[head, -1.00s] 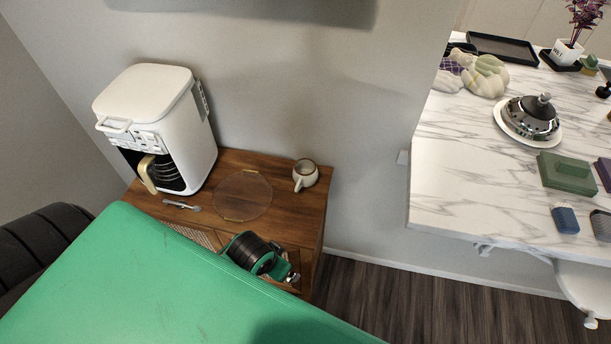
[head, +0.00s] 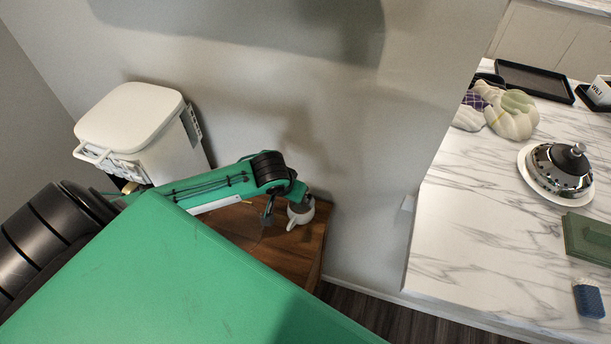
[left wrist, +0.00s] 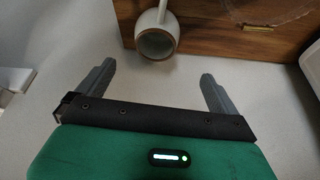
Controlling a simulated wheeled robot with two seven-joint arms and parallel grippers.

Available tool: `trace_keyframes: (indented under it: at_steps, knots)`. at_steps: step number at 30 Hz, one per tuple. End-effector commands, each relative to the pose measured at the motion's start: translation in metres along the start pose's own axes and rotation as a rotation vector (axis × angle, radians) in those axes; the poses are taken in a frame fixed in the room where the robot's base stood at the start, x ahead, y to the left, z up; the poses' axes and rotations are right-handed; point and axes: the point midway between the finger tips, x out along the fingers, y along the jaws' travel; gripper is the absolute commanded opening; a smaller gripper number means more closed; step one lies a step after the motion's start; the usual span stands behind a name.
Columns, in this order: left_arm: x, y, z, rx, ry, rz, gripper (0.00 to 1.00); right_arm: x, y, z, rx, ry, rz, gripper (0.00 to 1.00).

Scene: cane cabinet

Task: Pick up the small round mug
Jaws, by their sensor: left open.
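The small round mug (head: 301,212) is off-white with a brown rim. It stands upright on the wooden cabinet (head: 268,250), near its back right corner, with its handle toward the front left. My left gripper (head: 284,208) is over the cabinet at the mug, partly hiding it in the head view. In the left wrist view the mug (left wrist: 156,42) lies beyond the fingertips, centred between them, and the left gripper (left wrist: 152,75) is open and empty. I cannot tell from the head view whether a finger touches the mug. My right gripper is not in view.
A white coffee maker (head: 135,130) stands at the cabinet's left. A wall rises close behind the mug. A marble counter (head: 455,215) on the right carries a silver-domed dish (head: 560,170), a green box (head: 588,240) and a pumpkin-like object (head: 512,115).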

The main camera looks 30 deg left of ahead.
Motion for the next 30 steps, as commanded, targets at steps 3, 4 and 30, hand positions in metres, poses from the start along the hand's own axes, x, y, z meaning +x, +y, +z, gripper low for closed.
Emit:
trace_keyframes:
  at_steps: [3,4,30]
  knots:
    - [0.022,0.001,0.000,-0.002,-0.003,0.000,0.98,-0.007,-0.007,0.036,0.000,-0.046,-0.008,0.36]
    - [0.028,0.001,0.000,-0.002,-0.003,0.000,0.98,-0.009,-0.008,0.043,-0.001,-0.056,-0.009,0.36]
    - [0.121,0.008,0.003,0.002,0.000,0.000,0.98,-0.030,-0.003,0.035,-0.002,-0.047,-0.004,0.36]
